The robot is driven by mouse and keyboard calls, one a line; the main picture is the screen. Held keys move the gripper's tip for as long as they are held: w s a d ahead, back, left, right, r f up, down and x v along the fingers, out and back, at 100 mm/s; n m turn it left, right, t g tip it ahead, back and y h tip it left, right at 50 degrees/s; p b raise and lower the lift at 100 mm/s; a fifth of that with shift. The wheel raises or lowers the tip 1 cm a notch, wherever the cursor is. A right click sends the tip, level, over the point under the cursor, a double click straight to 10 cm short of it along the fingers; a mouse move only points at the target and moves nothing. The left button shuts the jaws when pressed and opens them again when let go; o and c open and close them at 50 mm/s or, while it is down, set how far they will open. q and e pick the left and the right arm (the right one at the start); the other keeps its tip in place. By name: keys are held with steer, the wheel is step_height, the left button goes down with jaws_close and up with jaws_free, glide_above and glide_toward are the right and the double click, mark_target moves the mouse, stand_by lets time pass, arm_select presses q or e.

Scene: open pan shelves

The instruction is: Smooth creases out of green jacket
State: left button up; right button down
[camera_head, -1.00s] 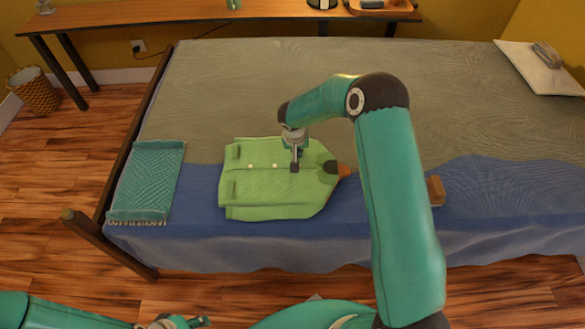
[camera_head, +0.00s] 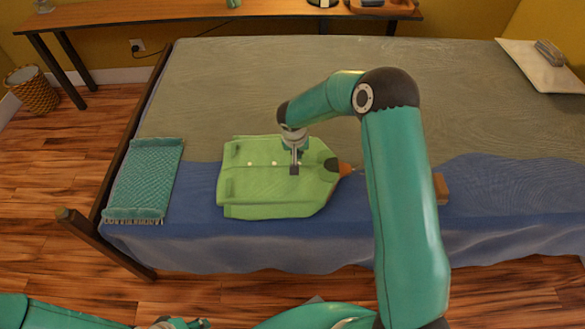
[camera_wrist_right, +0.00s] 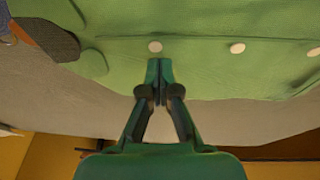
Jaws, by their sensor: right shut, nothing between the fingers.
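The green jacket (camera_head: 255,190) lies flat on the blue cover of the bed, with light buttons along its front and its dark collar end to the right. In the right wrist view the jacket (camera_wrist_right: 200,70) fills the upper part, with a row of pale buttons. My right gripper (camera_head: 294,170) points down at the jacket's upper right part, shut and empty; it also shows in the right wrist view (camera_wrist_right: 159,88) close to a button. Whether it touches the cloth I cannot tell. My left gripper (camera_head: 185,323) is at the bottom edge, partly cut off.
A teal fringed cloth (camera_head: 145,180) lies left of the jacket. A brown block (camera_head: 440,188) lies right of it, beyond my right arm. A white tray (camera_head: 540,65) is at the far right. The grey bedspread (camera_head: 300,75) behind is mostly clear.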

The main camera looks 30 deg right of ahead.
steer(key=shift+s+a+f, duration=0.1)
steer(key=shift+s, duration=0.05)
steer(key=shift+s+a+f+b, duration=0.15)
steer(key=shift+s+b, duration=0.15)
steer(key=shift+b, duration=0.4)
steer(key=shift+s+a, duration=0.15)
steer(key=shift+s, duration=0.05)
steer(key=shift+r, duration=0.2)
steer(key=shift+w+r+p, duration=0.1)
steer(key=shift+r+p, duration=0.35)
steer(key=shift+r, duration=0.8)
